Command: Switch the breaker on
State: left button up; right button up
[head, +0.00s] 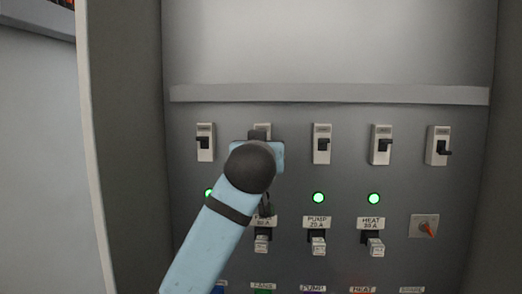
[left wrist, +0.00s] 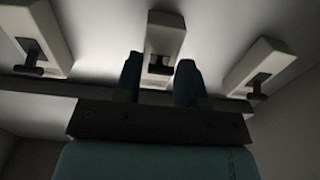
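A row of several white breakers with black levers runs across the grey panel in the head view. My left arm covers most of the second breaker from the left (head: 262,127); its lever is hidden there. In the left wrist view the middle breaker (left wrist: 165,35) shows its black lever (left wrist: 159,66) in the gap between the two blue fingertips of my left gripper (left wrist: 158,80). The fingers are apart, one on each side of the lever; I cannot tell whether either touches it. My right gripper is in neither view.
Neighbouring breakers (head: 205,142) and (head: 321,144) stand close on either side. A ledge (head: 330,95) runs above; a side wall (head: 125,150) stands left.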

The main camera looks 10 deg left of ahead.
pick_arm(q)
jog(key=c, duration=0.4)
jog(key=shift+o, duration=0.2)
jog(key=g, duration=0.2)
jog(key=shift+r+g, duration=0.4)
jog(key=o, duration=0.9)
